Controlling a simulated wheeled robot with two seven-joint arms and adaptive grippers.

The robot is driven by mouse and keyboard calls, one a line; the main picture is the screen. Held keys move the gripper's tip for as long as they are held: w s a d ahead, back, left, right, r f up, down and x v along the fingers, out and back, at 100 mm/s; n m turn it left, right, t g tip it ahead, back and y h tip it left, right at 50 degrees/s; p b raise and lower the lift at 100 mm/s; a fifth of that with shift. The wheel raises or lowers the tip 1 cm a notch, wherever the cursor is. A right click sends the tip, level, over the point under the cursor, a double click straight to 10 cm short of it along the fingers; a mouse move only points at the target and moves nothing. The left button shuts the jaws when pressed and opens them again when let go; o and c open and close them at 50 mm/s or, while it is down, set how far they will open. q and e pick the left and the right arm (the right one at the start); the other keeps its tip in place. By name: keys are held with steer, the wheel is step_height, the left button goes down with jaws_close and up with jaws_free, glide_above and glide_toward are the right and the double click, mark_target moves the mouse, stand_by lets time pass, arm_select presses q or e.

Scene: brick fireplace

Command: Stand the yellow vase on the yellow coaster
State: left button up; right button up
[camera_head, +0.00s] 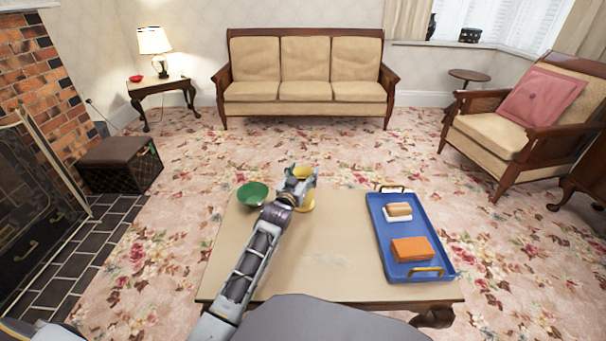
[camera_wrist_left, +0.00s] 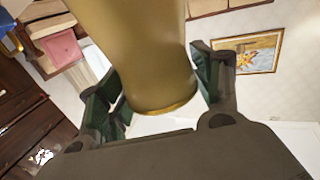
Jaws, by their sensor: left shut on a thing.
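My left gripper (camera_head: 301,183) is over the far part of the low table in the head view. It is shut on the yellow vase (camera_head: 303,172), which is mostly hidden behind the gripper. In the left wrist view the vase (camera_wrist_left: 145,50) stands large between the two fingers (camera_wrist_left: 160,90), and its rim faces the palm side of the picture. A yellow patch (camera_head: 306,205) shows just below the gripper in the head view. I cannot tell whether it is the coaster or the vase's lower part, nor whether the vase touches anything. My right gripper is not in view.
A green bowl (camera_head: 253,194) sits close to the left of the gripper. A blue tray (camera_head: 396,257) at the right holds an orange block (camera_head: 412,249) and a small tan-and-white item (camera_head: 398,211). The table (camera_head: 330,255) is bare between gripper and tray.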

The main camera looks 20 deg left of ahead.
arm_select(q)
steer(key=o, duration=1.6)
steer(key=shift+r, duration=0.2)
steer(key=shift+s+a+p, duration=0.15)
steer(key=shift+s+p, duration=0.7)
steer(key=shift+s, duration=1.4)
steer(key=shift+s+a+p, duration=0.1)
steer(key=shift+s+p, duration=0.7)
steer(key=shift+s, duration=1.4)
steer(key=s, duration=0.3)
steer(key=shift+a+p, duration=0.1)
steer(key=shift+p, duration=0.3)
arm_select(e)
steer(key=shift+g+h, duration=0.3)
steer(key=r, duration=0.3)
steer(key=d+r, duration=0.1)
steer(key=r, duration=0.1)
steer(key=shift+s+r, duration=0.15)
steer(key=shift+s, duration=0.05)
